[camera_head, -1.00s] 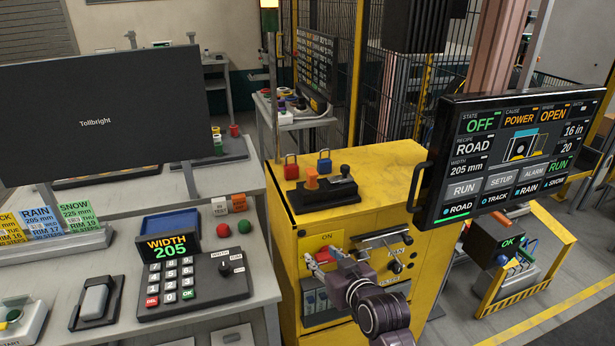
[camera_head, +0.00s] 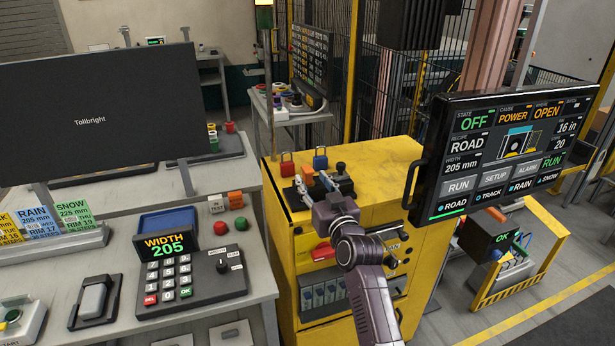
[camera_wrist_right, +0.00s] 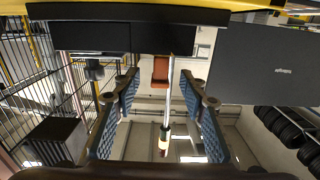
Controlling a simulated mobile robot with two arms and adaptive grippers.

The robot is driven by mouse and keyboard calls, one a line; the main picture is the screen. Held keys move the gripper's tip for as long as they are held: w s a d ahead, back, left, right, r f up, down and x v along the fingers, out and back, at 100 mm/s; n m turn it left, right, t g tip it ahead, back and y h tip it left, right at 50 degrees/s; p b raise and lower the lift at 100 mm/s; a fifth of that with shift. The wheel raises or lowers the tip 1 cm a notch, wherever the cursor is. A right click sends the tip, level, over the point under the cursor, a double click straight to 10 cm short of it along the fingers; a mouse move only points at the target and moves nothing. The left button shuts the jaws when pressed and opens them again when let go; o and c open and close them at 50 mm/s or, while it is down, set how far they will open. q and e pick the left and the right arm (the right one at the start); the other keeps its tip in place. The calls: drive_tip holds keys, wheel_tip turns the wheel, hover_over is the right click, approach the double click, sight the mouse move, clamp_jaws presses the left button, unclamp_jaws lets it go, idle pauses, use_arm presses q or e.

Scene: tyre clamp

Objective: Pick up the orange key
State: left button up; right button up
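The orange key (camera_head: 307,170) stands in a black holder (camera_head: 343,185) on top of the yellow cabinet, partly hidden behind my right gripper. My right gripper (camera_head: 314,182) is at the holder with its fingers apart, reaching toward the key. In the right wrist view an orange block (camera_wrist_right: 160,72), which looks like the key, appears beyond and between the open fingertips (camera_wrist_right: 159,84). I see no clear contact between the fingers and the key. My left gripper is not in view.
A red padlock (camera_head: 287,165) and a blue padlock (camera_head: 320,159) stand just behind the holder. The status screen (camera_head: 510,150) is close on the right. A desk with a keypad (camera_head: 178,275) and dark monitor (camera_head: 95,110) is on the left.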

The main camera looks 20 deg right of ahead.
sight(310, 178)
drive_tip(key=shift+w+f+p, duration=0.15)
drive_tip(key=shift+w+p, duration=0.15)
drive_tip(key=shift+w, duration=0.8)
drive_tip(key=shift+w+f+p, duration=0.1)
drive_tip(key=shift+w+p, duration=0.2)
drive_tip(key=shift+w, duration=0.8)
drive_tip(key=shift+c, duration=0.3)
clamp_jaws()
